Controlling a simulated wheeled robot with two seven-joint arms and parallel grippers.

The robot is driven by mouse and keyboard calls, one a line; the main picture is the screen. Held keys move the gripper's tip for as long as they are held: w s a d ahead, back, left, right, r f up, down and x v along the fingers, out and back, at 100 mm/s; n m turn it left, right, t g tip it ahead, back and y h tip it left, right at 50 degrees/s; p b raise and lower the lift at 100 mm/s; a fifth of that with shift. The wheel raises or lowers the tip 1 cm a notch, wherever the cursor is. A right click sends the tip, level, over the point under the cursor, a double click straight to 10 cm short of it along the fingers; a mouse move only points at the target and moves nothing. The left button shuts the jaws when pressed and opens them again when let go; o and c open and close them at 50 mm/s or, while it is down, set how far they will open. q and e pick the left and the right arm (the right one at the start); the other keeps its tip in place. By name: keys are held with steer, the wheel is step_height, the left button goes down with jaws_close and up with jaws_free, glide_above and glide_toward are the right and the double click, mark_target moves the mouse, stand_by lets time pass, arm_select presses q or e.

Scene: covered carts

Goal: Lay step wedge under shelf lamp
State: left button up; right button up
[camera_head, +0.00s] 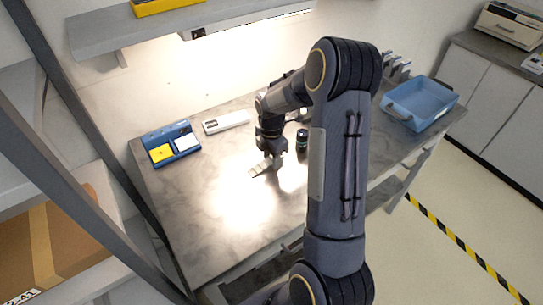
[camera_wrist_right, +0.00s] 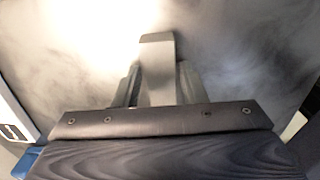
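The step wedge (camera_head: 260,168) is a small flat grey piece over the bright patch on the grey table (camera_head: 215,235). My right gripper (camera_head: 272,160) points down and is shut on its near end. In the right wrist view the wedge (camera_wrist_right: 158,62) sticks out between the two fingers (camera_wrist_right: 158,88). I cannot tell whether its far end touches the tabletop. The shelf lamp's glow (camera_head: 262,20) shows along the underside of the wall shelf (camera_head: 105,30); the lamp body is mostly hidden. My left gripper is not in view.
A blue holder with yellow and white pads (camera_head: 170,144) stands at the table's left. A white device (camera_head: 226,122) lies at the back, a dark jar (camera_head: 301,140) right of the gripper. A blue tray (camera_head: 420,103) sits at the right end. The front left tabletop is clear.

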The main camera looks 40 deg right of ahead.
steer(key=shift+o, duration=1.1)
step_height(320, 180, up, 12)
steer(key=s+a+r+m+t+y, duration=0.2)
steer(key=s+a+r+m+t, duration=0.1)
steer(key=s+a+r+m, duration=0.55)
steer(key=s+a+f+m+t+y, duration=0.1)
steer(key=s+a+f+m, duration=0.3)
steer(key=s+a+m, duration=0.6)
steer(key=s+a+t+b, duration=0.1)
steer(key=s, duration=0.2)
steer(key=shift+t+y, duration=0.3)
steer(key=shift+y, duration=0.1)
